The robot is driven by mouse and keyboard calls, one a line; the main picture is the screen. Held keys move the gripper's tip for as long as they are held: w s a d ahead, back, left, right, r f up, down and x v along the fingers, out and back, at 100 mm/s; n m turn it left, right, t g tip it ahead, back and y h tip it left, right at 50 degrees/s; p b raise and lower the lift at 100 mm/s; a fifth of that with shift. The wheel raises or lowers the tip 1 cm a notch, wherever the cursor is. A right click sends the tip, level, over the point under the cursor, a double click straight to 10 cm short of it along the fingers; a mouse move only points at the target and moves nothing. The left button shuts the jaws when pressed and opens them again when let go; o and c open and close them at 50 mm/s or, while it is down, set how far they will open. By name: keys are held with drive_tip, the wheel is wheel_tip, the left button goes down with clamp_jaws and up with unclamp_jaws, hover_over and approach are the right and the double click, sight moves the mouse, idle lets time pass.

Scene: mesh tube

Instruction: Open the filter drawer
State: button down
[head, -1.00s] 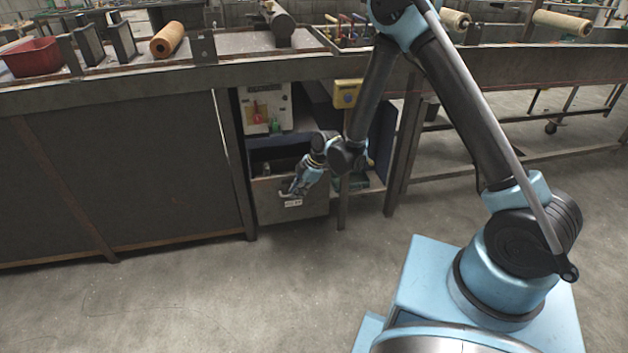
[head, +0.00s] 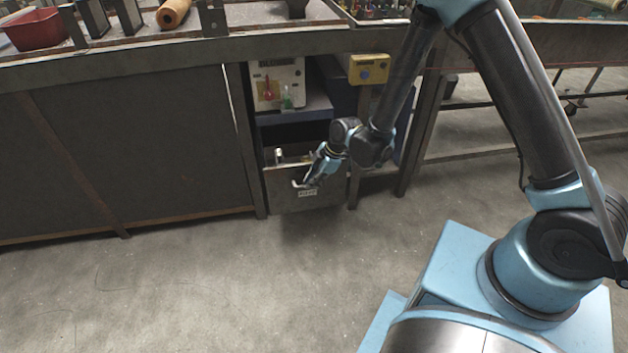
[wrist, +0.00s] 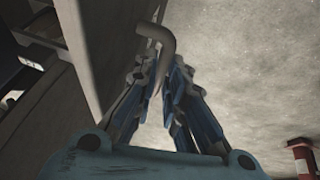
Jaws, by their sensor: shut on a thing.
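The filter drawer (head: 285,195) is a grey drawer low in the cabinet under the bench, with a small white label (head: 307,192) on its front. It stands partly out, and items show inside over its top edge. My gripper (head: 304,184) is at the drawer front, shut on the handle. In the wrist view the handle (wrist: 158,38) is a curved grey bar, and my gripper's fingers (wrist: 165,85) close around it. The drawer front (wrist: 105,50) runs along the left of that view.
Above the drawer is a blue shelf (head: 295,115) with a white panel (head: 278,84) carrying red and green parts. The concrete floor (head: 230,280) before the drawer is clear. A red cylinder (wrist: 303,158) shows in the wrist view.

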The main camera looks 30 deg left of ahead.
drive_tip(key=c, duration=1.9)
unclamp_jaws()
drive_tip(key=shift+r, duration=0.1)
drive_tip(key=shift+v, duration=6)
